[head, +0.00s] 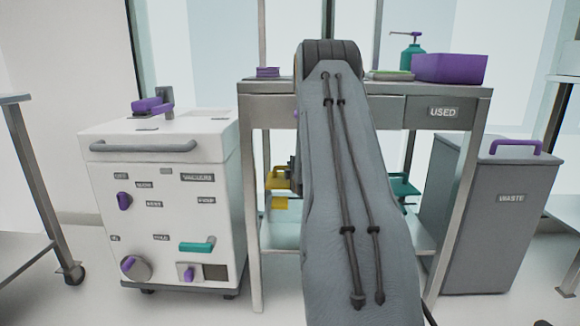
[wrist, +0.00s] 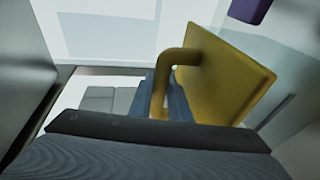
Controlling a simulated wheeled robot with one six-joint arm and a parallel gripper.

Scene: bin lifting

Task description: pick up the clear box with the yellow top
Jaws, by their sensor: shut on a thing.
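The clear box's yellow top (head: 277,184) shows in the head view, just left of my arm and under the table, with a small yellow patch below it. The box's clear walls are hard to make out there. In the wrist view the yellow top (wrist: 232,75) is large and tilted, with its bent yellow handle (wrist: 178,58) towards me. My gripper (wrist: 164,98) is shut on the handle, with its ribbed pads on both sides of it. In the head view my arm hides most of the gripper and part of the box.
A steel table marked USED (head: 391,112) stands over the box, with a purple bin (head: 449,68) and a teal bottle (head: 411,58) on top. A teal thing (head: 403,187) lies right of my arm. A white machine (head: 165,165) stands left, a WASTE bin (head: 480,230) right.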

